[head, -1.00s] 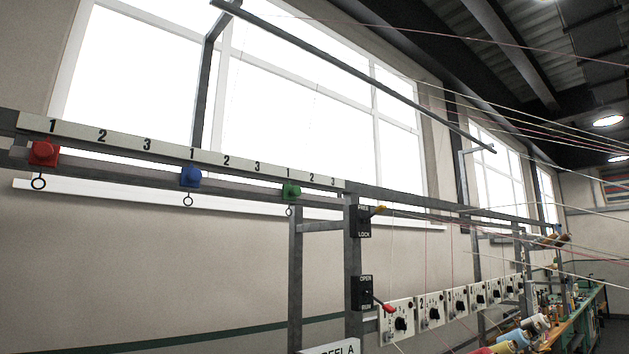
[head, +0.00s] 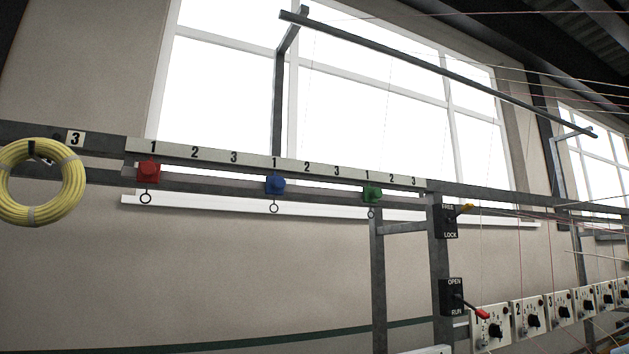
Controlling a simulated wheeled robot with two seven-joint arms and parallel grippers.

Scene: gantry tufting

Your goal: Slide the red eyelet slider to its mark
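The red eyelet slider (head: 148,172) hangs on the grey rail at the left, under the number 1 of its 1-2-3 scale on the white label strip (head: 215,157). A dark ring hangs below it. The blue slider (head: 274,186) sits below the 1 of the middle scale, and the green slider (head: 371,194) near the 1 of the right scale. Neither of my grippers shows in the head view.
A yellow coil (head: 72,183) hangs on the rail at the far left, beside a 3 label. A FREE/LOCK switch (head: 446,221) and an OPEN/RUN switch (head: 452,297) are on the post at right. Numbered dial panels (head: 490,327) stand lower right. Thin yarns cross the upper right.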

